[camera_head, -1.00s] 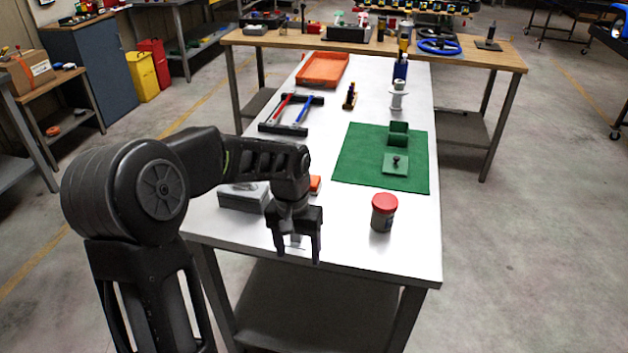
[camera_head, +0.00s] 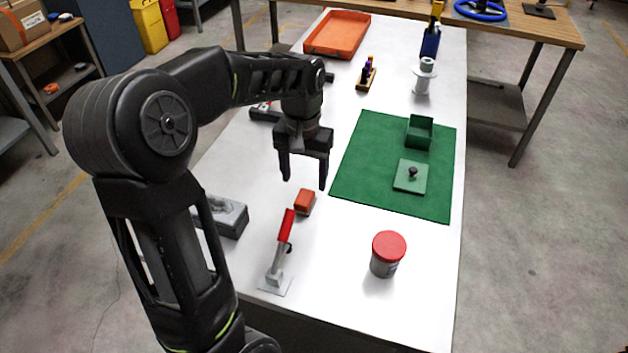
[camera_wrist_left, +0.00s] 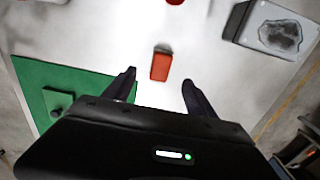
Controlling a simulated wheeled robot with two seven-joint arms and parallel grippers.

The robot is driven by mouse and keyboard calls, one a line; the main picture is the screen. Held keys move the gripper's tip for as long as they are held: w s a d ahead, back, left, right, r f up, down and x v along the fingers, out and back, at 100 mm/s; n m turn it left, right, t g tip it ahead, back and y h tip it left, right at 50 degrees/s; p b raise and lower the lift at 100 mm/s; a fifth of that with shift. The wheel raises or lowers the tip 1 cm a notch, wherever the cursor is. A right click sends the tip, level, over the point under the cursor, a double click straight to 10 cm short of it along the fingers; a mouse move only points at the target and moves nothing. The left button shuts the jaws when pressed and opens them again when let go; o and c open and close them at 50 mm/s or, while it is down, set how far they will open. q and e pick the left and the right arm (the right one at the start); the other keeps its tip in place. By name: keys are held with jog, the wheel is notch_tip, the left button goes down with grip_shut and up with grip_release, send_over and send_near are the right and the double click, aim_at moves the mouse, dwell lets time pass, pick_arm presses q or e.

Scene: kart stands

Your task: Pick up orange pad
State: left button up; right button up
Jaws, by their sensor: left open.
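The orange pad (camera_head: 305,202) is a small block lying on the white table, just left of the green mat. It also shows in the left wrist view (camera_wrist_left: 161,66), ahead of and between the fingertips. My left gripper (camera_head: 305,183) points down above the table, open and empty, a little above and beyond the pad in the head view. Its two spread fingers (camera_wrist_left: 158,82) show in the wrist view with nothing between them. The pad is not touched. My right gripper is in neither view.
A red-handled clamp (camera_head: 284,240) stands in front of the pad. A grey box (camera_head: 229,217) lies to the left, and a red-lidded jar (camera_head: 388,254) to the right. The green mat (camera_head: 365,160) carries a green box (camera_head: 419,132) and its lid (camera_head: 410,176). Bare table surrounds the pad.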

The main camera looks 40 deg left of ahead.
aim_at(304, 197)
pick_arm(q)
jog(key=shift+w, duration=0.1)
jog(key=shift+r, duration=0.1)
jog(key=shift+f, duration=1.35)
jog(key=shift+a+f+p, duration=0.1)
jog(key=shift+f+p, duration=0.55)
jog(key=shift+f, duration=1.95)
grip_shut()
